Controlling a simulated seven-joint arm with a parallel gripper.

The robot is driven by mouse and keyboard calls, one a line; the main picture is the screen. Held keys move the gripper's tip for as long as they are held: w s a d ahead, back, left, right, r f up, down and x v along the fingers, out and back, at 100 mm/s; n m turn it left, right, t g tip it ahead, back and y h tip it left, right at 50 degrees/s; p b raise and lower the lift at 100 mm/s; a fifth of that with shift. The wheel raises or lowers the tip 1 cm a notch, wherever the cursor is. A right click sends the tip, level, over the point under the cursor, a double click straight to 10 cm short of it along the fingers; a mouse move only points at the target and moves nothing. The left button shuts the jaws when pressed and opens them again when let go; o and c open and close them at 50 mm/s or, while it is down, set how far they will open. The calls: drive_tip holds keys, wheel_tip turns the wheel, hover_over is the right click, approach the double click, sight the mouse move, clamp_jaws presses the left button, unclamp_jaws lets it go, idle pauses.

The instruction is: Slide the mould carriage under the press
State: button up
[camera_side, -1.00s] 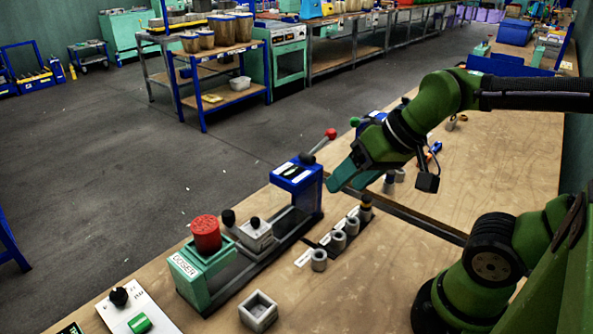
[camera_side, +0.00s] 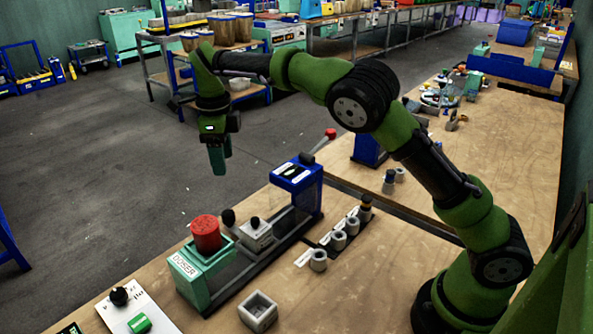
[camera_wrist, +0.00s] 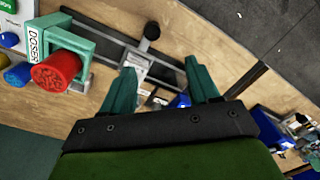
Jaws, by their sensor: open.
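The mould carriage (camera_side: 256,234) is a light grey block with a dark knob on top and a black-knobbed handle (camera_side: 228,217) at its side. It sits on the rails between the green doser (camera_side: 190,278) and the blue press (camera_side: 300,178), clear of the press head. In the wrist view the carriage (camera_wrist: 135,70) and its black handle knob (camera_wrist: 152,31) show between and beyond the fingers. My gripper (camera_side: 218,172) is open and empty, pointing down, high above the carriage handle and apart from it. The press is mostly hidden by my gripper in the wrist view.
A red cylinder (camera_side: 206,233) stands on the doser. The press lever has a red ball (camera_side: 331,134). Several grey cups (camera_side: 338,240) stand in a row beside the rails. A square grey box (camera_side: 258,311) and a control panel (camera_side: 137,311) are in front.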

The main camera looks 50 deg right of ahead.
sight(228, 213)
drive_tip(key=f+m, duration=0.1)
drive_tip(key=f, duration=0.4)
drive_tip(key=f+m, duration=0.2)
drive_tip(key=f, duration=0.3)
drive_tip(key=a+f+m, duration=0.1)
drive_tip(key=f, duration=0.4)
drive_tip(key=shift+s+m, duration=0.15)
drive_tip(key=shift+m, duration=0.25)
drive_tip(key=shift+c, duration=0.2)
drive_tip(key=shift+d+r, duration=0.1)
clamp_jaws()
